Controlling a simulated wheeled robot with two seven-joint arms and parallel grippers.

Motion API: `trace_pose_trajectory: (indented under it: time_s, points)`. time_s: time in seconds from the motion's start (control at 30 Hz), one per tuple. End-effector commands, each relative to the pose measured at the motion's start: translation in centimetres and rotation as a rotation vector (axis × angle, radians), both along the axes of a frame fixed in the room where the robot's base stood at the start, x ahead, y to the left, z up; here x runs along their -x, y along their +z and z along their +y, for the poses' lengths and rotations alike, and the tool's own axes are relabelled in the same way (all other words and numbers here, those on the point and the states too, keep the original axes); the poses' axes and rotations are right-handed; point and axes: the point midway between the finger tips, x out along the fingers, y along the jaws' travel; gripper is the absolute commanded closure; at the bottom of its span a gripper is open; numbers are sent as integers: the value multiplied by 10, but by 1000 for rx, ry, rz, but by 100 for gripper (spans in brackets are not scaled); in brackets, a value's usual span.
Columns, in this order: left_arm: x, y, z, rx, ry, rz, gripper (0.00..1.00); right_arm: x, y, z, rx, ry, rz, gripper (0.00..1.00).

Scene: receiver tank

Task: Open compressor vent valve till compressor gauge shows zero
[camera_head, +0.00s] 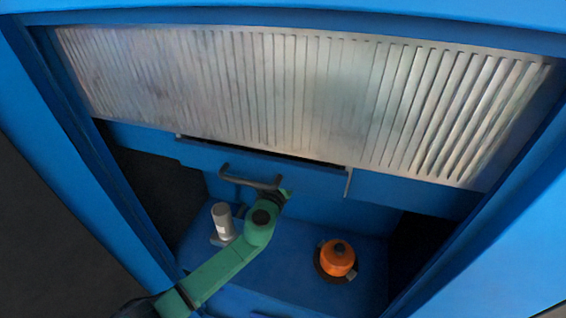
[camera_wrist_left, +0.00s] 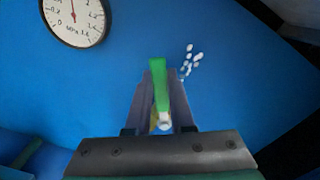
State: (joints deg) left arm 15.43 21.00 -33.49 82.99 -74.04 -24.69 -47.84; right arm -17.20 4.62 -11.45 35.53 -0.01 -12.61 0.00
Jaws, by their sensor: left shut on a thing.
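The compressor gauge (camera_wrist_left: 73,24), white-faced and round, is at the top left of the left wrist view and partly cut off. Its needle points about straight up, well away from the 0 mark. The green lever of the vent valve (camera_wrist_left: 158,80) stands between the fingers of my left gripper (camera_wrist_left: 160,92). The gripper is shut on this lever, with a small pale metal end and a brassy part below it. In the head view my green left arm reaches the blue cabinet front, and its fingers and the valve are hidden. My right gripper is not in view.
A black bar handle (camera_head: 250,178) is on the blue front beside my wrist. A grey cylinder (camera_head: 222,219) and an orange round part (camera_head: 337,257) stand on the blue base. A ribbed metal panel (camera_head: 290,85) spans above. White pebble-like marks (camera_wrist_left: 190,60) show near the lever.

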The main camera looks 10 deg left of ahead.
Motion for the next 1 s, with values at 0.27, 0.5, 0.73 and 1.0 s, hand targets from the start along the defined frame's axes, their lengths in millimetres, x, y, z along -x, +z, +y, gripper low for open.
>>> trace_pose_trajectory:
  time_s: [0.27, 0.5, 0.73, 1.0]
  points:
    - [1, 4, -7, -123, -1, -8, 100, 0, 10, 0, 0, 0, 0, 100]
    - [1, 4, -9, -155, -1, -10, 100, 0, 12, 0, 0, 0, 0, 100]
    - [1, 4, -9, -155, -1, -10, 100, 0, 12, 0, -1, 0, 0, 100]
    - [1, 4, -9, -154, -1, -9, 49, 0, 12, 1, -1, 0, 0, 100]
